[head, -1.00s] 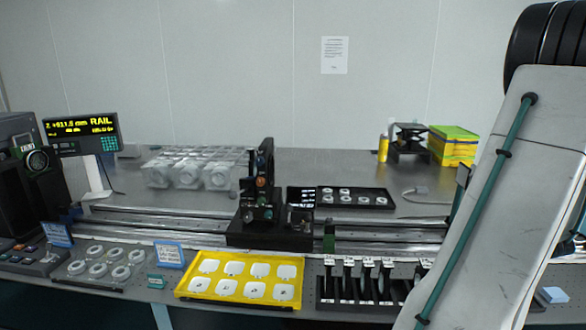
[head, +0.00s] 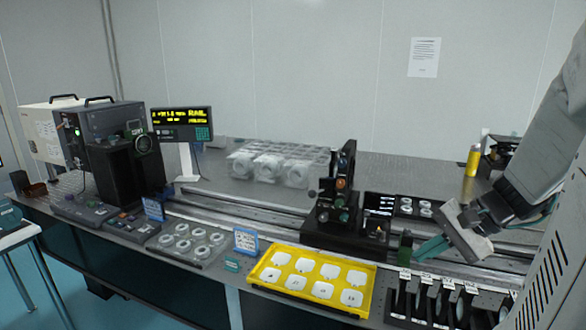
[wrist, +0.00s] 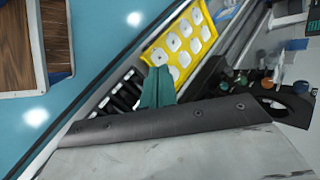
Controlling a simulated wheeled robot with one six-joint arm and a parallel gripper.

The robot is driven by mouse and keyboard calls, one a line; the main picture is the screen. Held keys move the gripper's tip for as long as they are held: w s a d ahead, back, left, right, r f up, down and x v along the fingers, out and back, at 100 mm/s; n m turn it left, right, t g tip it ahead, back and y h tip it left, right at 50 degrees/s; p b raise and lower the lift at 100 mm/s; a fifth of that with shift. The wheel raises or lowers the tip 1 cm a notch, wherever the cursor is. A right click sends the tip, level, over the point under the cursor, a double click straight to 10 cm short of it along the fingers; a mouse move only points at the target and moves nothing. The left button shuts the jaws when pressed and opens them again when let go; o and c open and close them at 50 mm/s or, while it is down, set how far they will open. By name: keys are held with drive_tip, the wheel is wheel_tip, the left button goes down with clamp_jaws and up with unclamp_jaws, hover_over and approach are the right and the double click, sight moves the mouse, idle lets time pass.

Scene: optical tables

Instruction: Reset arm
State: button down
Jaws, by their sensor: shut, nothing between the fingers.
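My gripper (head: 432,250) shows at the right in the head view, with its teal fingers pointing left. It hangs above the front part of the optical table, near the black slotted rack. In the wrist view my gripper (wrist: 158,88) shows as teal fingers close together, with nothing between them. My grey arm comes down from the upper right in the head view and hides part of the table behind it.
A yellow tray (head: 262,277) of white pieces lies left of my gripper. The black rack (head: 398,300) stands below it. A black optical mount (head: 340,200) stands on the rail. Clear boxes (head: 268,168) and a display (head: 182,122) are farther left.

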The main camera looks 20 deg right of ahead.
drive_tip(key=s+a+r+n+g+h, duration=0.2)
drive_tip(key=a+n, duration=0.4)
drive_tip(key=a, duration=0.3)
drive_tip(key=s+a+r+n+g+h, duration=0.2)
drive_tip(key=s+a+n+h, duration=0.1)
drive_tip(key=s+a+n, duration=0.2)
drive_tip(key=shift+s+a+r+n+h, duration=0.2)
drive_tip(key=shift+s+a+n+h, duration=0.2)
drive_tip(key=shift+a+n, duration=1.45)
drive_tip(key=shift+a+m+g, duration=0.3)
drive_tip(key=shift+a+m, duration=0.25)
